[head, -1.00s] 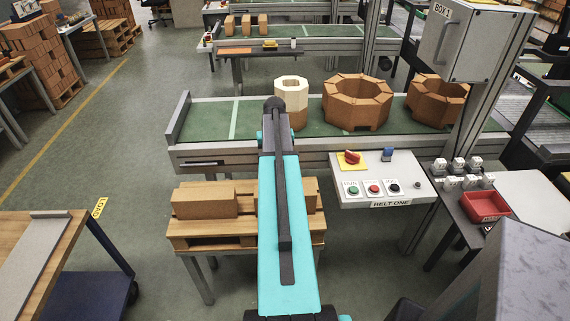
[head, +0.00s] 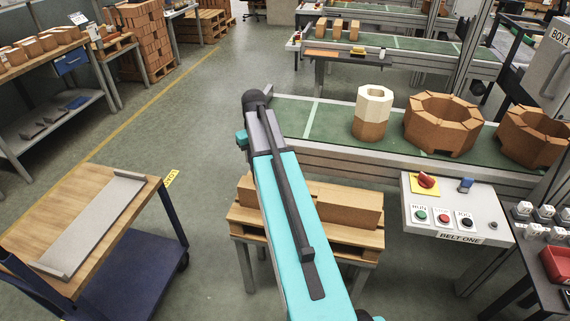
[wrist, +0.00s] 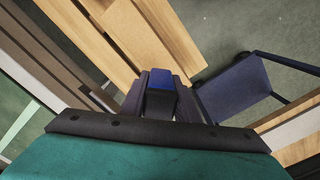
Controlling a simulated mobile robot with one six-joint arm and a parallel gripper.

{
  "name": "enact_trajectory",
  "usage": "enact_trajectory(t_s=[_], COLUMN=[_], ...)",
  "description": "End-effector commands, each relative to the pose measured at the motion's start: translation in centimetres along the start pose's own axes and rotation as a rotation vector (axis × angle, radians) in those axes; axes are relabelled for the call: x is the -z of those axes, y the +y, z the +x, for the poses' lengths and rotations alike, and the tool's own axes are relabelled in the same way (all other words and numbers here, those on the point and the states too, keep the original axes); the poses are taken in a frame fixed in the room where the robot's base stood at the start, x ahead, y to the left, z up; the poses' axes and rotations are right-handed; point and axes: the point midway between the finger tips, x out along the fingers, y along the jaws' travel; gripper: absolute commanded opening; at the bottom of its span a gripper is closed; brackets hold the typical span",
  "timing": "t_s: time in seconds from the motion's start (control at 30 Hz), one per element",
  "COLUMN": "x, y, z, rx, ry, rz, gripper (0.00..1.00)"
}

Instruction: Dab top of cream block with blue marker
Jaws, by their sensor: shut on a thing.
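The cream block (head: 374,104) is a pale eight-sided hollow piece. It sits on a brown brick piece (head: 370,130) on the green belt, right of my arm in the head view. In the wrist view my gripper (wrist: 160,98) is shut on a dark thing with a blue end, the blue marker (wrist: 161,80). The gripper and marker are hidden behind my arm in the head view. The cream block does not show in the wrist view, so the marker is apart from it as far as I can see.
Brown brick rings (head: 442,122) stand farther right on the belt (head: 290,122). A control panel (head: 457,205) with buttons and a blue-topped item is at front right. A wooden-topped cart (head: 105,195) stands left.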

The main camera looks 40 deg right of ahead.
Motion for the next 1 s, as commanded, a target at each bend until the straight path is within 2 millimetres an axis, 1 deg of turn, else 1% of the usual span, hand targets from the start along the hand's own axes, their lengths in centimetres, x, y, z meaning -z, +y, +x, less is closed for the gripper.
enact_trajectory(t_s=[0.03,0.33,0.53,0.7,0.8,0.9,1.0], x=[0.3,1.1,0.9,0.2,-0.4,-0.9,-1.4], y=[-1.8,-11.3,-17.6,-22.9,-25.6,-27.9,-29.4], z=[-0.3,-2.1,-3.2,-4.2,-4.7,-5.2,-5.5], rx=[0.000,0.000,0.000,0.000,0.000,0.000,0.000], ry=[0.001,0.001,0.001,0.001,0.000,0.001,0.001], rz=[-0.038,-0.246,-0.385,-0.503,-0.568,-0.621,-0.656], gripper=[0.14,0.14,0.14,0.14,0.14,0.14,0.14])
